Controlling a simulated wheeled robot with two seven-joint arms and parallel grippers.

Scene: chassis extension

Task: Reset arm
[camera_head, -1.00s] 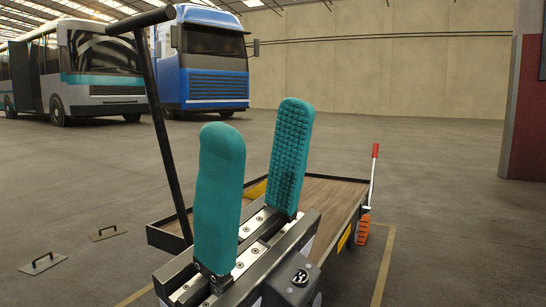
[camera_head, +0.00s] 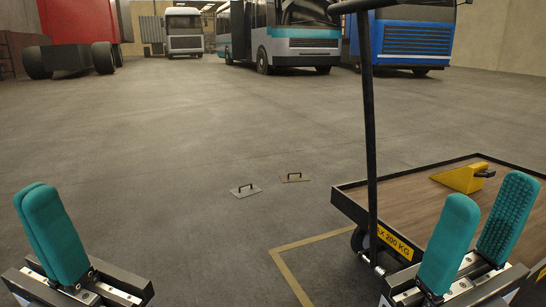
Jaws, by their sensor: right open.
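My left gripper (camera_head: 40,190) stands at the lower left in the head view, fingers pointing up. Its two teal fingers are close together with no clear gap, and nothing shows between them. My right gripper (camera_head: 489,190) is at the lower right, also pointing up. Its two teal fingers are apart, with bare rail between them and nothing held. It appears in front of the flatbed cart (camera_head: 408,194) and hides part of it.
The cart has a wooden deck, a dark upright handle (camera_head: 368,130) and a yellow wedge (camera_head: 460,178) on it. Two small handled plates (camera_head: 245,190) (camera_head: 291,177) lie on the floor. Yellow lines mark the floor by the cart. Trucks and a bus (camera_head: 290,45) stand far back.

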